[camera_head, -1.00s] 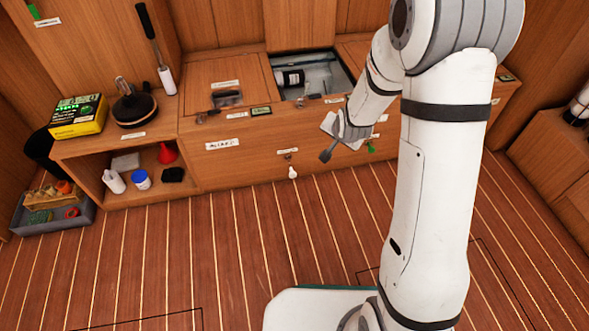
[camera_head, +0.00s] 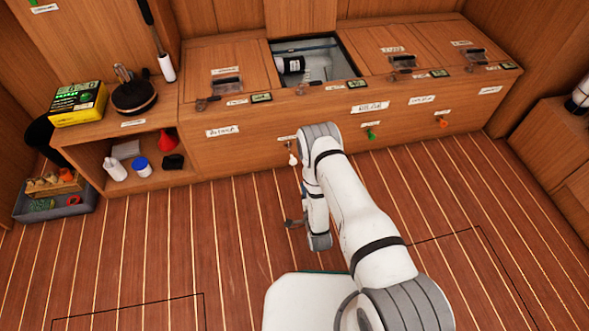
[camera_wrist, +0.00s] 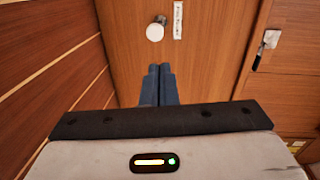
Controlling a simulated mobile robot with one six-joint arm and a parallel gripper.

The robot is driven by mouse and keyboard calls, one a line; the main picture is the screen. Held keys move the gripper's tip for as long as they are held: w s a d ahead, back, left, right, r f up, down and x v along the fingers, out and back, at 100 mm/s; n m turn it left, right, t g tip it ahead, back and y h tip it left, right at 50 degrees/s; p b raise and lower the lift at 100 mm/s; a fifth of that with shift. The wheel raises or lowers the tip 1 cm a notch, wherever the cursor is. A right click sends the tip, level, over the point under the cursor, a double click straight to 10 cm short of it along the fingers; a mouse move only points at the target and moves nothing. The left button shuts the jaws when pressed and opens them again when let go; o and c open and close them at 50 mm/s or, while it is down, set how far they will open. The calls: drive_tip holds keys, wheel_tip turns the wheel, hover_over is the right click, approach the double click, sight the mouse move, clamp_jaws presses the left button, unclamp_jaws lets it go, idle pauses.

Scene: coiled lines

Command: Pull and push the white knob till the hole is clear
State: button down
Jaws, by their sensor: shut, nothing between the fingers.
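The white knob (camera_head: 293,160) hangs on the front of the wooden locker (camera_head: 245,150), just left of my arm in the head view. In the wrist view the white knob (camera_wrist: 155,32) shows as a round face, straight beyond my fingertips. My gripper (camera_wrist: 158,68) is shut and empty, its two blue-grey fingers together and apart from the knob. In the head view my gripper (camera_head: 291,223) is low in front of the locker, over the floor.
A green knob (camera_head: 371,134) and an orange knob (camera_head: 442,122) sit further right on the front. At the left are a shelf with bottles and a red funnel (camera_head: 168,140), and a grey tray (camera_head: 30,214). The striped floor (camera_head: 200,250) before the locker is clear.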

drive_tip(key=s+f, duration=0.2)
drive_tip(key=b, duration=0.6)
approach(294, 163)
drive_tip(key=shift+m+t, duration=0.3)
drive_tip(key=shift+t, duration=0.1)
drive_tip(key=x, duration=0.6)
drive_tip(key=shift+w+a+f, duration=0.15)
drive_tip(key=shift+w+f, duration=0.05)
drive_tip(key=shift+f, duration=0.15)
drive_tip(key=shift+w, duration=0.15)
drive_tip(key=shift+r, duration=0.1)
